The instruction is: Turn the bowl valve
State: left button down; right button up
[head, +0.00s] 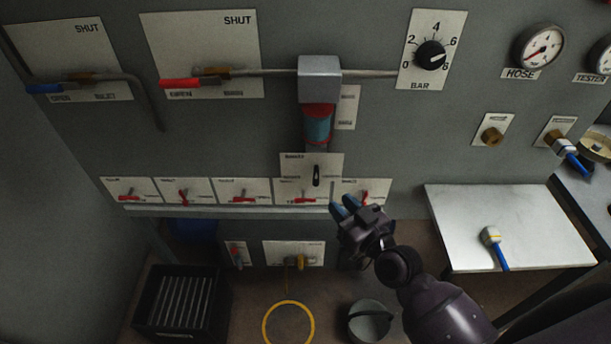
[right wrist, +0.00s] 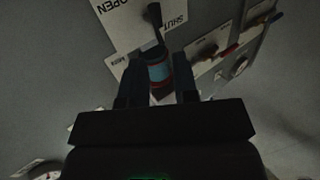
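A black lever (head: 316,175) stands upright on a white plate below the red-and-blue bowl (head: 318,122), which hangs under a grey block (head: 320,78). I take this lever for the bowl valve; its small label is not readable. My right gripper (head: 345,206) is below and to the right of the lever, apart from it. In the right wrist view a black lever (right wrist: 156,24) shows on a plate marked OPEN and SHUT. The two fingers (right wrist: 158,88) are apart, with a blue-and-red cylinder (right wrist: 159,74) seen between them, seemingly beyond. My left gripper is not in view.
A row of red-handled small valves (head: 243,192) runs left of the gripper, above a ledge (head: 220,211). A white table (head: 460,205) with a blue-handled brush (head: 493,246) stands right. A bucket (head: 370,320), yellow hoop (head: 288,302) and black crate (head: 150,300) are below.

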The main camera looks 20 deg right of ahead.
aim_at(318, 179)
jog(key=x, duration=1)
jog(key=shift+w+d, duration=0.1)
jog(key=shift+w, duration=0.25)
jog(key=shift+f, duration=0.1)
grip_shut()
